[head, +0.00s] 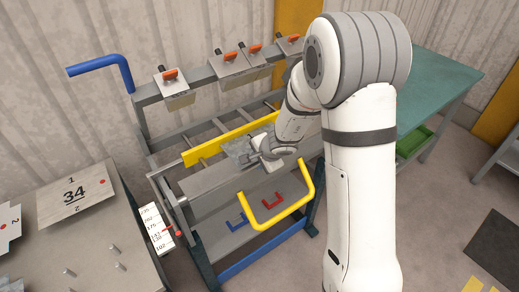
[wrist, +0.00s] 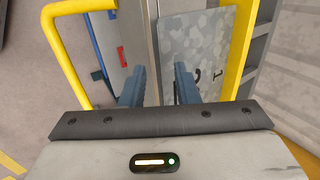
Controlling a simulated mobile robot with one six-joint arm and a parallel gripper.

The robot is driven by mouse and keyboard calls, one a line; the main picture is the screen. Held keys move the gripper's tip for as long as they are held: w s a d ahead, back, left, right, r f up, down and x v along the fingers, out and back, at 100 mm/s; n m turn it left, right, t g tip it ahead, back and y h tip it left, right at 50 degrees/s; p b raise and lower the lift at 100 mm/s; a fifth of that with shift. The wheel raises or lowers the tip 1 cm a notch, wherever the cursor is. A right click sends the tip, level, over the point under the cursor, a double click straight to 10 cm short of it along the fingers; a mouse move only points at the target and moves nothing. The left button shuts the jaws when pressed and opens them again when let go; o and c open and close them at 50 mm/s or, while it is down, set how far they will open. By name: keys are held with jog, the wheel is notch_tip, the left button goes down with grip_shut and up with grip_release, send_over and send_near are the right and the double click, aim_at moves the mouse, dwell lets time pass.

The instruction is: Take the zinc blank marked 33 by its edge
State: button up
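A mottled zinc blank (head: 240,152) lies on the bender beside the yellow bar, partly hidden by my gripper (head: 256,158). In the wrist view the blank (wrist: 190,42) is right of centre, its near part behind a finger. Small dark marks show on it; I cannot read a 33. My gripper (wrist: 160,72) is open, with its two blue-grey fingers apart. The right fingertip overlaps the blank in the picture, and the left one is beyond its left edge. I cannot tell whether either touches it.
A yellow U-shaped handle (head: 262,222) stands in front of the bender. A plate marked 34 (head: 88,190) lies on the left table with several pegs. Several plates with orange-red handles (head: 172,78) hang on the rail behind. A green-topped table (head: 435,85) stands at right.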

jog(key=shift+x, duration=0.9)
grip_shut()
dwell(0.7)
